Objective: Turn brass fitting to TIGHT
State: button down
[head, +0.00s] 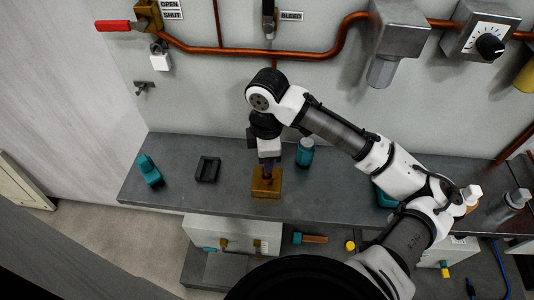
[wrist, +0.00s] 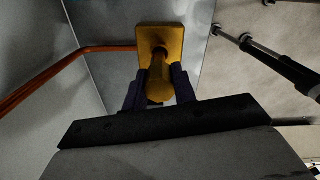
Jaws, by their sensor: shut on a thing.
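The brass fitting (head: 266,186) stands on the grey bench (head: 225,207) near its front edge, in the middle of the head view. It has a square base and an upright stem. In the wrist view the brass fitting (wrist: 160,40) shows at the top centre, its round stem between my dark fingers. My gripper (head: 267,168) points down from above and is shut on the stem; it also shows in the wrist view (wrist: 160,88). I can read no TIGHT mark on the fitting in either view.
A black open holder (head: 207,169) and a teal object (head: 149,170) lie left of the fitting. A teal bottle (head: 305,152) stands close to its right. Copper pipe (head: 240,50), a red-handled valve (head: 119,25) and a dial (head: 489,46) are on the back wall.

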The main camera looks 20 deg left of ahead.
jog(key=shift+s+f+m, duration=0.15)
jog(key=shift+f+m, duration=0.1)
jog(key=shift+m, duration=0.05)
jog(key=shift+m+p, duration=0.7)
jog(key=shift+m, duration=0.8)
jog(key=shift+m+p, duration=0.4)
jog(key=shift+m, duration=0.1)
jog(key=shift+f+m, duration=0.1)
jog(key=shift+m, duration=0.8)
jog(key=c, duration=1.1)
grip_release()
jog(key=shift+o, duration=0.2)
